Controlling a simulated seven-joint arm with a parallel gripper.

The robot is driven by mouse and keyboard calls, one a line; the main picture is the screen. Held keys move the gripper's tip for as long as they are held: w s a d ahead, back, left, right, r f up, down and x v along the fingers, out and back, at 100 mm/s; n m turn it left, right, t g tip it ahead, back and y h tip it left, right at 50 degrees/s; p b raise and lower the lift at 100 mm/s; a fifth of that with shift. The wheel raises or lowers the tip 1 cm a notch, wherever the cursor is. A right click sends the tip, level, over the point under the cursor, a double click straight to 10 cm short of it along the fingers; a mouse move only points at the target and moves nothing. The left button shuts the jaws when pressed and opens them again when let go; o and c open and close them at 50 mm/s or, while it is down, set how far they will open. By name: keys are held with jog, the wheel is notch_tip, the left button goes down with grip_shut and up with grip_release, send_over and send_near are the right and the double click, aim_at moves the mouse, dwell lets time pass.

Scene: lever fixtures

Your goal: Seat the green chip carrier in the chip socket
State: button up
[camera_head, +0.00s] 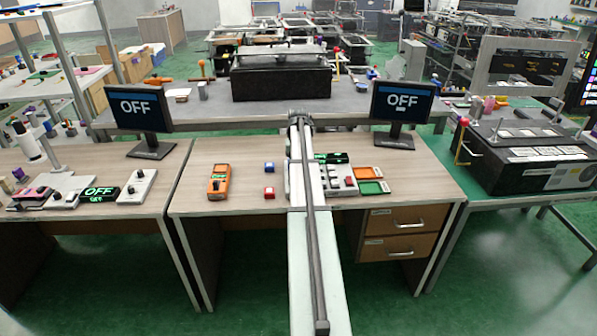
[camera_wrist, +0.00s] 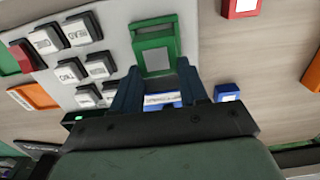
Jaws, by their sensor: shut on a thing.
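The green chip carrier (camera_wrist: 155,45), a green frame with a pale grey square face, is between the fingertips of my gripper (camera_wrist: 158,68) in the wrist view. My gripper is shut on it, over the edge of a light grey panel (camera_wrist: 115,15). A blue part with a white label (camera_wrist: 165,100) shows between the fingers, partly hidden; I cannot tell whether it belongs to the chip socket. I cannot make out the socket clearly. In the head view my arm covers the carrier and the left part of the panel (camera_head: 345,201).
Several grey keys (camera_wrist: 72,70) and a red one stand on the panel. A blue block (camera_head: 270,167) and a red block (camera_head: 269,193) lie left of my arm, near an orange meter (camera_head: 219,181). Green (camera_head: 367,173) and orange (camera_head: 374,188) trays lie at right.

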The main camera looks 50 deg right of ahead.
jog(key=shift+f, duration=1.2)
jog(key=shift+f, duration=0.45)
jog(key=shift+s+f, duration=0.1)
jog(key=o, duration=1.1)
jog(key=shift+a, duration=0.1)
notch_tip(320, 180, up, 13)
jog(key=shift+r, duration=0.1)
